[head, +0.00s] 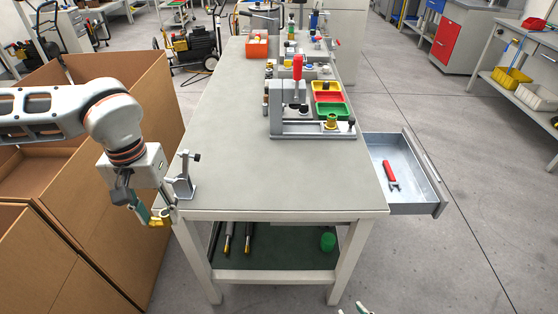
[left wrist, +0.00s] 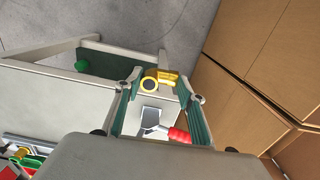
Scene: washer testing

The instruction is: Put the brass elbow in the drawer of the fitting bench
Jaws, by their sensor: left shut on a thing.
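The brass elbow (head: 160,220) is between the fingertips of my left gripper (head: 152,214), just off the bench's near left corner. In the left wrist view the elbow (left wrist: 168,76) shows as a yellow piece with a dark round opening, and my left gripper (left wrist: 160,82) is shut on it. The fitting bench (head: 260,188) has a grey top. Its drawer (head: 412,170) is pulled out on the right side and holds a red-handled tool (head: 390,174). Of my right gripper (head: 356,309) only the tips show at the bottom edge; their opening is unclear.
A fixture with a red handle (head: 297,68) and coloured bins (head: 328,97) stand farther back. Cardboard boxes (head: 110,200) fill the left. The near bench top is mostly clear.

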